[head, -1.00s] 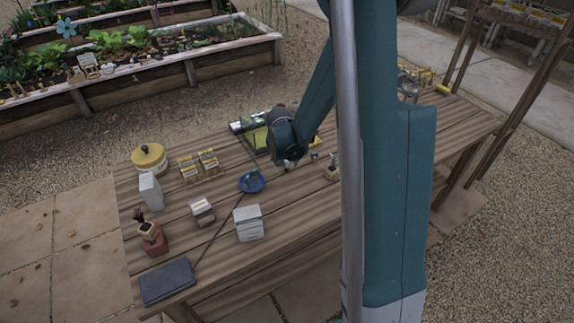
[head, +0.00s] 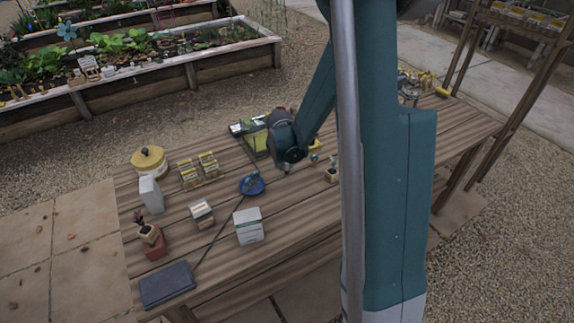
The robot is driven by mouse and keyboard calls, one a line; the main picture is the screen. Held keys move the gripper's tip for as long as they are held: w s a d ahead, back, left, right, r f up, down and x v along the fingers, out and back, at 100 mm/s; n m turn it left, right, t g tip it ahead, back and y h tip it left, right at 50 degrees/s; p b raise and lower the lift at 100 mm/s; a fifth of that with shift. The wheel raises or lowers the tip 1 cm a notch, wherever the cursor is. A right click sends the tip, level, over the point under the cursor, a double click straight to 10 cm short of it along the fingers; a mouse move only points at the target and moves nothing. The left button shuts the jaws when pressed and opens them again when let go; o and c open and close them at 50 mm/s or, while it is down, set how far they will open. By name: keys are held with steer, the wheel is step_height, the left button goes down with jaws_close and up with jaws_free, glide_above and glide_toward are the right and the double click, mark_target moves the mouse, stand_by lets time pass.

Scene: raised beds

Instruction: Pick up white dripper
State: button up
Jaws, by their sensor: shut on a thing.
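My gripper (head: 291,156) is at the end of the teal arm, over the middle of the wooden table near its far edge. The dark wrist covers most of it from this side. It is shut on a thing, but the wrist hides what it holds. I cannot make out the white dripper for certain in the head view. A blue dish (head: 252,186) with a small item in it stands left of and below my gripper in the picture.
A yellow-green item (head: 254,141) is close left of my wrist. The table (head: 300,215) also holds a white box (head: 249,232), a yellow-lidded pot (head: 148,158), a white upright pack (head: 151,196) and a dark flat case (head: 166,284). Bare planks lie at front right.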

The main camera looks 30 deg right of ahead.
steer(key=shift+r, duration=0.15)
steer(key=shift+r+p, duration=0.85)
steer(key=shift+r, duration=4)
steer(key=shift+d, duration=0.1)
